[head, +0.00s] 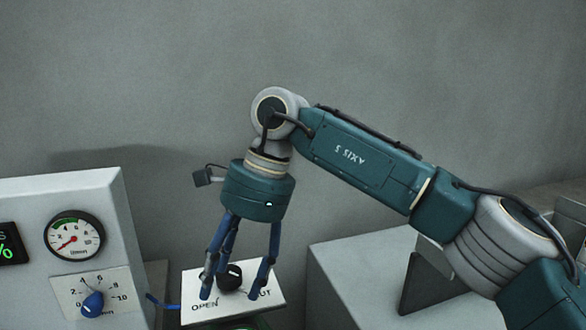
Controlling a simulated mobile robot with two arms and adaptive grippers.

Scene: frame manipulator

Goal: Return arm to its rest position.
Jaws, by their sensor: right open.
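My right arm comes in from the right, a teal link marked "AXIS 5" (352,157) leading to a grey wrist joint. My right gripper (236,292) points down with its blue fingers spread open. The fingers are in front of and around a black knob (231,277) on a white plate (262,304) lettered "OPEN" and, partly covered, "...UT". I cannot tell whether the fingers touch the knob or plate. My left gripper is out of view.
At the left stands a grey control box (92,187) with a round gauge (74,235), a blue dial knob (92,303) and a green-lit display (10,244). A grey block (345,275) stands right of the plate. The space above, before the grey wall, is free.

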